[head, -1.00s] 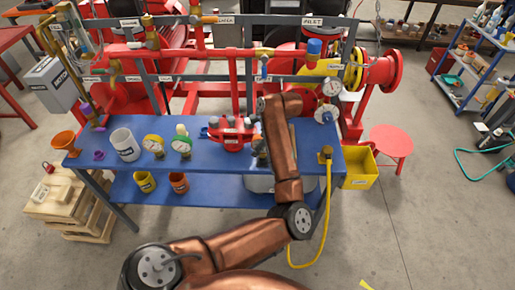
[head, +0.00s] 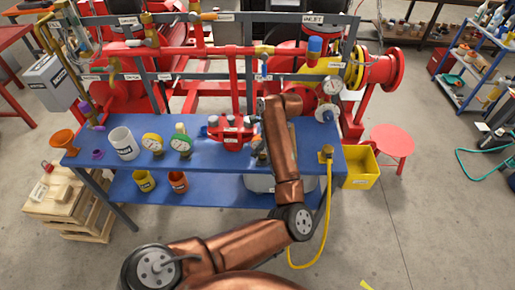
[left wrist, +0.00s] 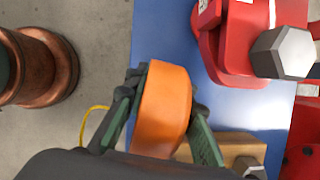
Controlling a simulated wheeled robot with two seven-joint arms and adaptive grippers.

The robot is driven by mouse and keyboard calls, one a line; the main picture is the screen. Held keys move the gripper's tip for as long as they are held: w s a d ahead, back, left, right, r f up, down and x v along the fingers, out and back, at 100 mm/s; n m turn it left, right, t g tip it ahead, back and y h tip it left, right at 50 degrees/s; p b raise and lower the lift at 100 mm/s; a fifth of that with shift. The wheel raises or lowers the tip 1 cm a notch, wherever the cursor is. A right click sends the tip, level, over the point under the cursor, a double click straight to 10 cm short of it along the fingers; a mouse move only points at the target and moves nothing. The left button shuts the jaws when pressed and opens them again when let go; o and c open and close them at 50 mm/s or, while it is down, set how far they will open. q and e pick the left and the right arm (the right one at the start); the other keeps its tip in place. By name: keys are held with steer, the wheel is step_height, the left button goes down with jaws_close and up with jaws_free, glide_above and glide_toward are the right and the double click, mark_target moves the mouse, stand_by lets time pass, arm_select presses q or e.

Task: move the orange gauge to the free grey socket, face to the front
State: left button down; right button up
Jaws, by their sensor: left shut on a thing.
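My left gripper (left wrist: 158,118) is shut on the orange gauge (left wrist: 165,105); its green fingers lie on both sides of the round orange body. The gauge's dial does not show in the left wrist view, so I cannot tell which way it faces. In the head view my copper arm hides the gauge and most of the gripper (head: 258,152), low over the blue bench. A red block with a grey hex head (left wrist: 285,50) stands beside the gauge. I cannot make out the free grey socket. My right gripper is not in view.
The yellow gauge (head: 153,142) and green gauge (head: 180,144) stand left on the blue bench (head: 215,185), near a white cup (head: 124,143). A white-faced gauge (head: 331,86) sits on the pipework at the right. A yellow hose (head: 325,215) hangs off the bench's right side.

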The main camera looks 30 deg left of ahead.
arm_select(q)
steer(key=shift+f+b, duration=0.8)
steer(key=shift+f, duration=0.35)
steer(key=c, duration=1.5)
jaws_free()
steer(key=shift+c, duration=0.2)
